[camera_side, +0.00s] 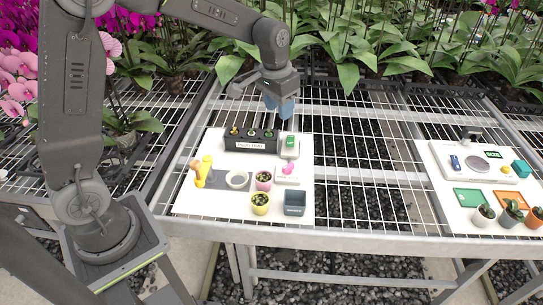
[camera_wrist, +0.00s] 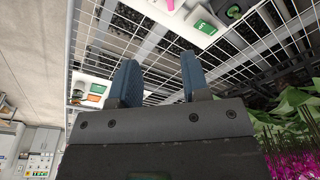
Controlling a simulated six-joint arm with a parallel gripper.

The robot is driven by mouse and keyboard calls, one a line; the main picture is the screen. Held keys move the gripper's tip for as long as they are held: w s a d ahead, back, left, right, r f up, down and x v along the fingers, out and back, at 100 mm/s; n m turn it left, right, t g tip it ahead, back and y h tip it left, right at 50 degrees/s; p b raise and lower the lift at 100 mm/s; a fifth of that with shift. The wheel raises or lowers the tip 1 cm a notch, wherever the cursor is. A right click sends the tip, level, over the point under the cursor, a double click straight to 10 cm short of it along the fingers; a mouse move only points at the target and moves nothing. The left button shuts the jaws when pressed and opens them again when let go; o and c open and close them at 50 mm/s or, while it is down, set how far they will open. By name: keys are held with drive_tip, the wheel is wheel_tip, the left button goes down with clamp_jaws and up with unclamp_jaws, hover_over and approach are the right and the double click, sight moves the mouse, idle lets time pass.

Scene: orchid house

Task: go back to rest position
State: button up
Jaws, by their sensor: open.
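My gripper (camera_side: 280,106) hangs above the back edge of the left white board (camera_side: 215,140) in the side view, with blue fingers pointing down. In the wrist view its two blue fingers (camera_wrist: 160,82) stand apart with nothing between them, over bare wire mesh. The gripper is clear of the bench and touches nothing that I can see. On the board near it are a black labelled rack (camera_side: 251,144) holding several small items and a green item (camera_side: 290,141) on a small white base.
A second board (camera_side: 446,206) lies right. Orchid leaves (camera_side: 365,65) line the back; open mesh lies between boards.

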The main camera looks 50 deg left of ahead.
drive_tip(key=s+d+r+t, duration=0.2)
drive_tip(key=s+r, duration=0.1)
drive_tip(key=s, duration=0.9)
drive_tip(key=s+d+r+t, duration=0.1)
drive_tip(key=s+r, duration=0.3)
drive_tip(key=s, duration=0.8)
drive_tip(key=shift+d+r+t, duration=0.3)
drive_tip(key=shift+d+t, duration=0.1)
drive_tip(key=shift+t, duration=0.1)
